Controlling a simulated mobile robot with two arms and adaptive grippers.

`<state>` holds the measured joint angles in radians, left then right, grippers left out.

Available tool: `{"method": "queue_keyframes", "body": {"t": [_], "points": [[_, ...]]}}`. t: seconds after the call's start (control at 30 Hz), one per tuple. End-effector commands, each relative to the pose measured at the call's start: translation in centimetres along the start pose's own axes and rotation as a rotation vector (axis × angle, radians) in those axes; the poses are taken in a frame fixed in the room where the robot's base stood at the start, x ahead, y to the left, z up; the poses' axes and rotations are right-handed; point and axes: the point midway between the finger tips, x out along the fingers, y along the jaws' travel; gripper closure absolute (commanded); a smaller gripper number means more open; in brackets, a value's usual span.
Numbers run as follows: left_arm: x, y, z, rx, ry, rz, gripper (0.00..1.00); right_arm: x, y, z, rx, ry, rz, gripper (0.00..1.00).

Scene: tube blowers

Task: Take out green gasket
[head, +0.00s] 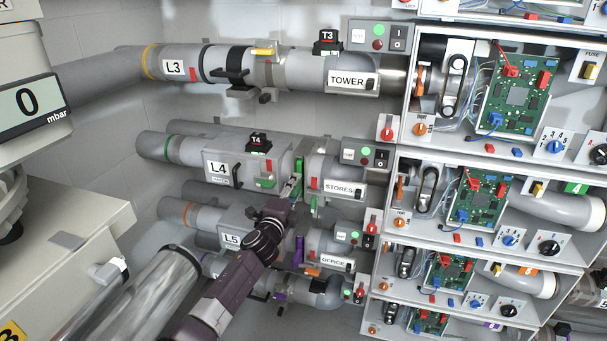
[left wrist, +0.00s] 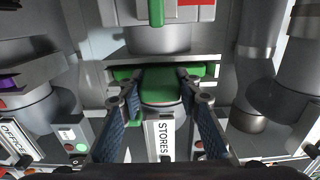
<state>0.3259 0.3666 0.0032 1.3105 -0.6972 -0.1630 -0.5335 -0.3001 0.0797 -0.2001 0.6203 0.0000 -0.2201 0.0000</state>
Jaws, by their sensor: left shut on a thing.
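The green gasket (head: 299,166) shows as a thin upright green edge at the gap in the L4 pipe, between the grey L4 housing (head: 222,168) and the STORES section (head: 338,189). My left gripper (head: 292,186) reaches up to this gap from below. In the left wrist view, my left gripper's blue-padded fingers (left wrist: 159,88) are closed on the green gasket's tab (left wrist: 160,82). More of the gasket spreads to both sides behind the fingers. How far it sits inside the pipe gap is hidden. My right gripper is not in view.
Open control boxes (head: 470,150) with circuit boards fill the right side. A mbar gauge (head: 30,103) stands at the left.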

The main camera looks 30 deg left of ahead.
Motion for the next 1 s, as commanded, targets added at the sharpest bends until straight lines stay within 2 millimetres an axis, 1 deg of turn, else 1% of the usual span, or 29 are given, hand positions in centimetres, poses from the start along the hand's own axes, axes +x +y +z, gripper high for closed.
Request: {"method": "queue_keyframes", "body": {"t": [0.57, 1.0], "points": [[-0.1, -0.1, 0.0, 0.000, 0.001, 0.000, 0.95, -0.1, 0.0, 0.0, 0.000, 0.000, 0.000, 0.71], [-1.4, -0.1, 0.0, 0.000, 0.001, 0.001, 0.95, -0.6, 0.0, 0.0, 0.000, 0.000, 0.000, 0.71]]}}
